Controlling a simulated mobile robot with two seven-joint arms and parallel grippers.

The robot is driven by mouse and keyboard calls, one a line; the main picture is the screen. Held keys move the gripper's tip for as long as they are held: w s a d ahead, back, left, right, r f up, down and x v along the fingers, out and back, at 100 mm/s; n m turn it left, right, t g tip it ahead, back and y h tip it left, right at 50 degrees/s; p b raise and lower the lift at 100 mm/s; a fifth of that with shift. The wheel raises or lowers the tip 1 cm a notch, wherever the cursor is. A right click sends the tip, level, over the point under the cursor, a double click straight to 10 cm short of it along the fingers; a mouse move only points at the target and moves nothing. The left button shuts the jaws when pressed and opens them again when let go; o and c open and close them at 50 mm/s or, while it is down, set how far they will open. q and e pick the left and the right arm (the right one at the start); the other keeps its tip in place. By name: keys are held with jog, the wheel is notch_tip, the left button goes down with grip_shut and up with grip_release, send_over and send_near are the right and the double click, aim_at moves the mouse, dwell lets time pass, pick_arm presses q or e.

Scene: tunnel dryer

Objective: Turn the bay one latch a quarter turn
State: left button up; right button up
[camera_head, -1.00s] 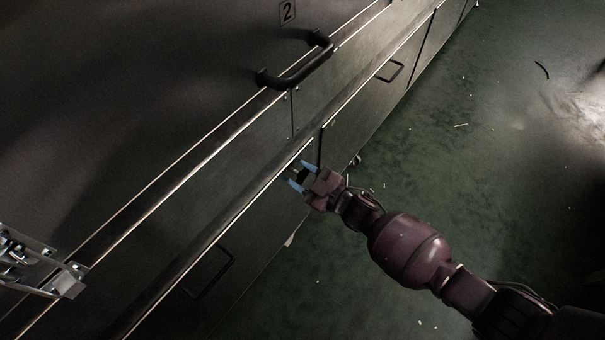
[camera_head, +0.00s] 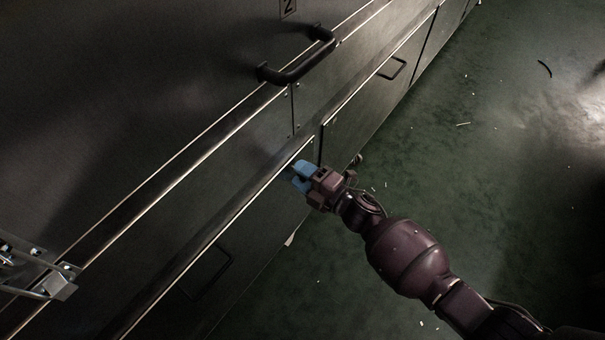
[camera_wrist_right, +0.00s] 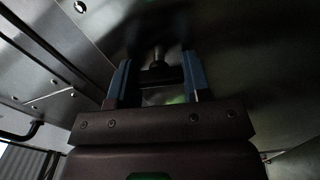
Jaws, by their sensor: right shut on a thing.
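My right gripper (camera_head: 300,176) is at the dryer's lower panel, near the vertical gap between two panels. Its blue fingers are close against the panel front. In the right wrist view, the gripper (camera_wrist_right: 158,80) has a finger on each side of a dark bar, which I take to be the bay one latch (camera_wrist_right: 160,76). It is shut on that bar. A round stem stands just beyond the bar. In the head view the fingers hide the latch. My left gripper is not in view.
A dark bar handle (camera_head: 298,67) sits on the upper panel, below a partly cut-off number 2 plate (camera_head: 288,8). Thin pull handles (camera_head: 392,68) are on the lower panels. Metal bracket hardware (camera_head: 55,285) is at the lower left. The green floor (camera_head: 480,180) at the right has small scraps.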

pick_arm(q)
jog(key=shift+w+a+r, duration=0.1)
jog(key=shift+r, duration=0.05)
pick_arm(e)
jog(key=shift+f+n, duration=0.1)
jog(key=shift+n, duration=0.9)
jog(key=o, duration=0.9)
jog(key=shift+s+d, duration=0.15)
jog(key=shift+d, duration=0.1)
pick_arm(q)
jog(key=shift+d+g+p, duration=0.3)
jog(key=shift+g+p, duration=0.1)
jog(key=shift+p, duration=0.65)
pick_arm(e)
jog(key=shift+v, duration=5.15)
